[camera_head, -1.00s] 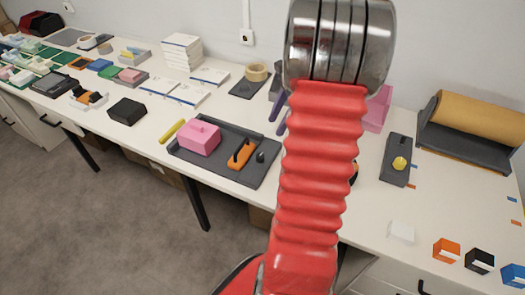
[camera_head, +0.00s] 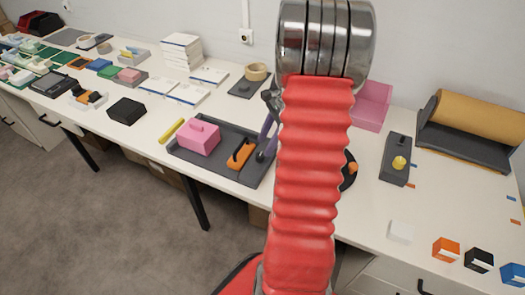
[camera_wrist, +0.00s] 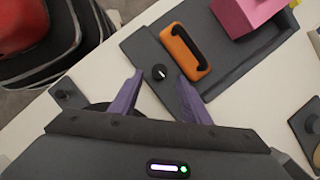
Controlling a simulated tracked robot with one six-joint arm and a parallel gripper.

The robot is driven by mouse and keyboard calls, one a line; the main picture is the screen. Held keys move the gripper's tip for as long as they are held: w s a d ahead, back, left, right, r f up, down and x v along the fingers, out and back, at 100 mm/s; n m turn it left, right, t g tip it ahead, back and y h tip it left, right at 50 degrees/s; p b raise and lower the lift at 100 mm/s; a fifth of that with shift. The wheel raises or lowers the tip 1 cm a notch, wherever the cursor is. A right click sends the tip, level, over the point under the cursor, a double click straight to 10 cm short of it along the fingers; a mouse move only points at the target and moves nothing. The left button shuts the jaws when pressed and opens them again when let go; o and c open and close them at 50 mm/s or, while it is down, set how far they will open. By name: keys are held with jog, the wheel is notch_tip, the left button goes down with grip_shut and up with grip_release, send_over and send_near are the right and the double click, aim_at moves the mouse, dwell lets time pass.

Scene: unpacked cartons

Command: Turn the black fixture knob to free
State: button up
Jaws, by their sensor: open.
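The black knob (camera_wrist: 159,72) is small and round with a white mark on top. It sits on the dark grey fixture tray (camera_wrist: 135,45), beside an orange handle (camera_wrist: 186,51). In the head view the knob (camera_head: 260,157) shows at the right end of the tray (camera_head: 215,170), close to a purple finger. My gripper (camera_wrist: 159,77) has two purple fingers, spread open. In the wrist view the knob appears between their tips, with gaps on both sides; whether the tips are at its height I cannot tell. In the head view my red arm hides part of the gripper.
A pink block (camera_head: 199,138) sits in the tray. A yellow bar (camera_head: 171,131) lies left of it. A grey fixture with a yellow knob (camera_head: 399,163) stands to the right. A tape roll (camera_head: 257,72) and a pink holder (camera_head: 370,105) are behind.

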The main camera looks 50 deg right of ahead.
aim_at(260, 154)
jog(key=x, duration=0.5)
jog(key=shift+c, duration=0.4)
jog(key=c, duration=0.9)
jog(key=shift+w+d, duration=0.1)
jog(key=shift+d, duration=0.1)
jog(key=shift+c, duration=0.3)
jog(key=shift+a, duration=0.1)
